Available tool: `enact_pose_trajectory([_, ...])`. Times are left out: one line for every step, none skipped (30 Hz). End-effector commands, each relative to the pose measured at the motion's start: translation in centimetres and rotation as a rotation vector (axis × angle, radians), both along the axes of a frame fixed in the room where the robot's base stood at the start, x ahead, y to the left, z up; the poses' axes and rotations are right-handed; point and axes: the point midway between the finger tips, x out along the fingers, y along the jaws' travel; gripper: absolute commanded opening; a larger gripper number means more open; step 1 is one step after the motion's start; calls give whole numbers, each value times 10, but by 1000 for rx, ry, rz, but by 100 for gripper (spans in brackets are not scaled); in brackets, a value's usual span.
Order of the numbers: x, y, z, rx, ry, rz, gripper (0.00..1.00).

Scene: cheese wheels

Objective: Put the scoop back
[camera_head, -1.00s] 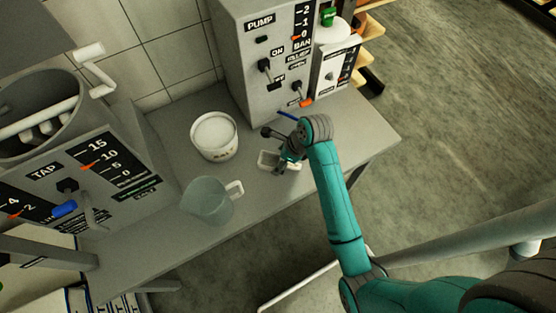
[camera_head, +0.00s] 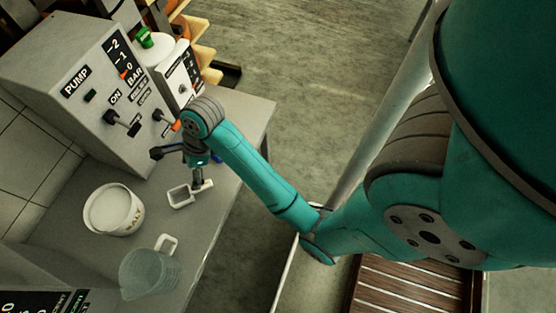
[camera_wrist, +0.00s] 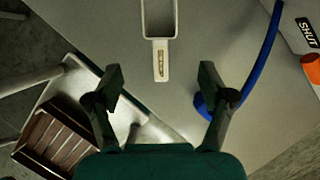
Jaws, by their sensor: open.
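The scoop (camera_head: 181,197) is a small pale rectangular scoop lying on the grey bench. In the wrist view its square bowl is cut off by the top edge and its labelled handle (camera_wrist: 160,62) points down between my fingers. My gripper (camera_wrist: 160,85) is open and empty, with one finger on each side of the handle's line, apart from it. In the head view my gripper (camera_head: 201,180) is over the bench beside the scoop's handle end. A white tub labelled SALT (camera_head: 114,210) stands left of the scoop.
A clear jug (camera_head: 150,272) with a white handle stands at the front of the bench (camera_head: 225,150). The grey pump box (camera_head: 85,85) with levers is behind. A blue hose (camera_wrist: 262,55) curves close to my right finger in the wrist view.

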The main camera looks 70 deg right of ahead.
Motion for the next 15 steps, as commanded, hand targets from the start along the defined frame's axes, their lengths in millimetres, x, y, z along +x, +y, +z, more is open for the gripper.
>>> enact_pose_trajectory([-4,3,-6,-6,-11,16,81])
enact_pose_trajectory([-6,5,-10,-14,-24,30,81])
enact_pose_trajectory([-9,8,-16,-27,-48,55,81])
enact_pose_trajectory([-12,11,-22,-40,-68,78,81])
enact_pose_trajectory([-16,14,-28,-55,-93,102,81])
enact_pose_trajectory([-22,18,-36,-80,-129,140,81])
enact_pose_trajectory([-26,21,-42,-103,-159,172,81])
enact_pose_trajectory([-31,24,-47,-126,-187,203,81])
enact_pose_trajectory([-38,27,-54,-161,-227,246,81])
enact_pose_trajectory([-43,29,-59,-189,-254,278,81])
enact_pose_trajectory([-49,31,-63,-217,-282,310,81])
enact_pose_trajectory([-56,34,-68,-254,-318,354,81])
enact_pose_trajectory([-62,36,-71,-285,-344,387,81])
enact_pose_trajectory([-68,37,-74,-318,-369,419,81])
enact_pose_trajectory([-77,39,-77,-361,-401,464,81])
